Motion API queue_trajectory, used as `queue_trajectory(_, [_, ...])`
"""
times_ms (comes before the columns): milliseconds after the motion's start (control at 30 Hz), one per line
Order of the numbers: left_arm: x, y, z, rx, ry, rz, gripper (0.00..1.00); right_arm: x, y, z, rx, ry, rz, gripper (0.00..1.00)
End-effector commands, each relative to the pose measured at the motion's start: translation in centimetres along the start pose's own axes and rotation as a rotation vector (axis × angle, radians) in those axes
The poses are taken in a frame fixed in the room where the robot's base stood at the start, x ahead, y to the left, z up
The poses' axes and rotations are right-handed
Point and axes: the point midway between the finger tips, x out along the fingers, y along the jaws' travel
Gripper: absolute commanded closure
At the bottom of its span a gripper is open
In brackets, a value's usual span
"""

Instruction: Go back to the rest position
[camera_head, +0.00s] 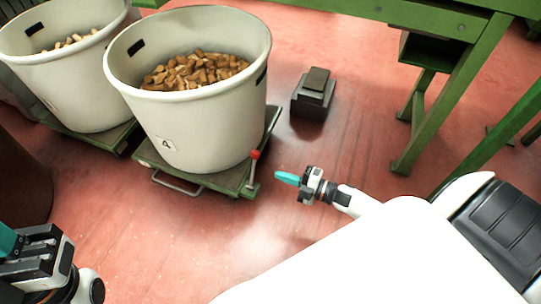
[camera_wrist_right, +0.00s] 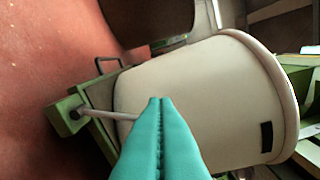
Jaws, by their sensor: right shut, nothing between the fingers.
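My right gripper (camera_head: 288,178) is right of the white bin marked 4, in the open space above the red floor. Its teal fingers are shut and empty; they also show pressed together in the right wrist view (camera_wrist_right: 160,105), with the bin behind them. My left gripper (camera_head: 8,240) is at the lower left edge of the head view. Only part of its teal finger and dark body shows, so its opening cannot be made out.
The white bin (camera_head: 205,120) holds cork stoppers (camera_head: 195,70) and stands on a green trolley (camera_head: 225,180). A second white bin (camera_head: 75,85) is at the left. A dark pedal-like box (camera_head: 313,95) sits on the floor. A green frame (camera_head: 440,95) stands at the right.

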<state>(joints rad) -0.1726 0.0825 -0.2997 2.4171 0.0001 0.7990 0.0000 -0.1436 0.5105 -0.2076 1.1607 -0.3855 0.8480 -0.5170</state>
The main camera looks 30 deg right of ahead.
Motion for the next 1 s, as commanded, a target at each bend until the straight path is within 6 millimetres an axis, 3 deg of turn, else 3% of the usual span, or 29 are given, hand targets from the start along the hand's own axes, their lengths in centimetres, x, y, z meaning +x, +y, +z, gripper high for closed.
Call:
queue_trajectory(200, [-0.2,0.0,0.1,-0.002,0.014,0.005,0.64,-1.6,0.0,0.0,0.0,0.0,0.0,1.0])
queue_trajectory(767, [-0.2,0.0,0.1,-0.002,0.013,0.004,0.64,-1.5,0.0,0.1,0.001,-0.002,-0.002,1.0])
queue_trajectory(867, [-0.2,0.0,0.1,-0.002,0.014,0.004,0.64,-0.8,-0.7,1.2,0.02,-0.02,-0.029,1.0])
queue_trajectory(1000, [-0.2,0.0,0.1,-0.003,0.023,0.008,0.64,2.2,-4.2,6.2,0.117,-0.108,-0.151,1.0])
